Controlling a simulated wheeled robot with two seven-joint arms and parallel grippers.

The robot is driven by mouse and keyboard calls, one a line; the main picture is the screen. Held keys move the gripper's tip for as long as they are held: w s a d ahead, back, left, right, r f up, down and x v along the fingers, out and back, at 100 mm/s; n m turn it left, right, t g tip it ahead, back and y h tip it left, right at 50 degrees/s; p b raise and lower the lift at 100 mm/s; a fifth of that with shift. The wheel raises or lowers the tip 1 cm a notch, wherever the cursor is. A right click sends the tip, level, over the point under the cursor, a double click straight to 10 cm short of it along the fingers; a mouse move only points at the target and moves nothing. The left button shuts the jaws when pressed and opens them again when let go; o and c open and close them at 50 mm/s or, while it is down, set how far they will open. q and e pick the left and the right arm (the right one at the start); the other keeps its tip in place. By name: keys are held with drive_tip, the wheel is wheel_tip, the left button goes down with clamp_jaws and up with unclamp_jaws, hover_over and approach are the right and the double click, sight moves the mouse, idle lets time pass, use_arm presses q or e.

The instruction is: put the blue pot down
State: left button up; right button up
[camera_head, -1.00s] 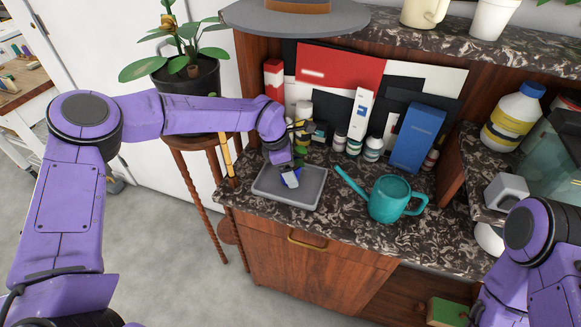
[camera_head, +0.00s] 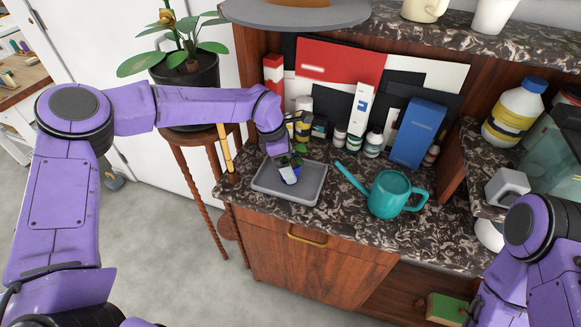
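The small blue pot (camera_head: 290,175), with a green plant, is at the grey tray (camera_head: 262,190) on the marbled counter. It looks tilted, and I cannot tell whether it rests on the tray floor. My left gripper (camera_head: 281,166) points down over the tray, right at the pot's left and upper side. Its fingers are small and partly hidden by the wrist and leaves, so their grip on the pot is unclear. My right arm shows at the lower right, but its gripper is out of view.
A teal watering can (camera_head: 388,195) stands just right of the tray, its spout toward it. Several small jars and bottles, a blue box (camera_head: 418,134) and a white box (camera_head: 361,108) stand behind. A potted plant (camera_head: 187,80) sits on a wooden stand at the left.

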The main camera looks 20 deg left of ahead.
use_arm(q)
drive_tip(key=b+v, duration=0.1)
drive_tip(key=v, duration=0.8)
drive_tip(key=shift+a+r, duration=0.15)
drive_tip(key=shift+r, duration=0.2)
